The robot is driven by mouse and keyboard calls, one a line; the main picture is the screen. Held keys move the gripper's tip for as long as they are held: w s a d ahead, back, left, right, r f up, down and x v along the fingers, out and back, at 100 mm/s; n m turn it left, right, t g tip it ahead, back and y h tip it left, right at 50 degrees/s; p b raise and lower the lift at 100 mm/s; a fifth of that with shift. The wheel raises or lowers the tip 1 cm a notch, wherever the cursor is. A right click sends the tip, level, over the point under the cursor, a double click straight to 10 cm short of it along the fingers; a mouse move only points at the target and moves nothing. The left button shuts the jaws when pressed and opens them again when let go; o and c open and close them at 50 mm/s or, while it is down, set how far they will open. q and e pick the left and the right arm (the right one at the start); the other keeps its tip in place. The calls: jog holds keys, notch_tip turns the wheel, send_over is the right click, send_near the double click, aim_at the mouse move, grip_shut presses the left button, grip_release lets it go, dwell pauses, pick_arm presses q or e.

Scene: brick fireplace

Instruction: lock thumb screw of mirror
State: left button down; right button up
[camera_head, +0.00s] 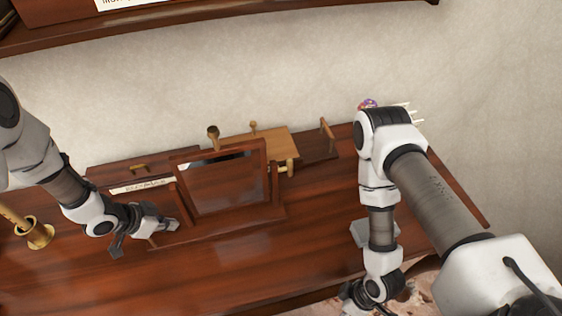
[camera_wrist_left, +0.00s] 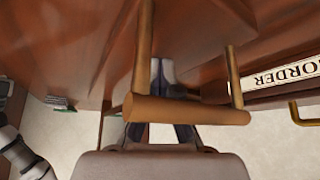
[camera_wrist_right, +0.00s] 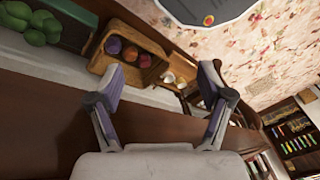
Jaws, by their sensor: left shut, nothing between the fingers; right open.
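The mirror (camera_head: 225,185) stands tilted in a dark wooden frame on the wooden desk. A light knob (camera_head: 288,166) sits at the frame's right side; I cannot tell for sure that it is the thumb screw. My left gripper (camera_head: 145,228) is at the frame's lower left, shut and empty. In the left wrist view, a light brown bar on two posts (camera_wrist_left: 190,112) crosses in front of its fingers (camera_wrist_left: 161,75); I cannot tell whether they touch. My right gripper (camera_wrist_right: 160,78) is open and empty, low at the desk's front right in the head view, partly cut off.
A box with a white label (camera_head: 142,186) stands behind the mirror's left side. A light wooden board (camera_head: 268,146) lies behind the mirror. A brass candlestick (camera_head: 36,232) is at the left. My right arm covers the desk's right part. The desk front (camera_head: 230,270) is clear.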

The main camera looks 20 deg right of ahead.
jog(key=s+a+f+n+y, duration=0.2)
jog(key=s+a+n+y, duration=0.3)
jog(key=a+n, duration=0.3)
jog(key=w+a+r+n+y, duration=0.1)
jog(key=w+r+n+y, duration=0.2)
jog(key=r, duration=0.4)
jog(key=r+n+g+y, duration=0.15)
jog(key=r+n, duration=0.25)
jog(key=r, duration=0.4)
jog(key=w+a+r+n+y, duration=0.1)
jog(key=w+r+n+y, duration=0.2)
jog(key=r, duration=0.4)
jog(key=n+t+y, duration=0.1)
jog(key=n+y, duration=0.1)
jog(key=n, duration=0.5)
send_near(290, 168)
jog(key=a, duration=1)
jog(key=shift+w+f, duration=0.15)
jog(key=shift+f, duration=0.1)
jog(key=shift+d, duration=0.1)
jog(key=c, duration=1.2)
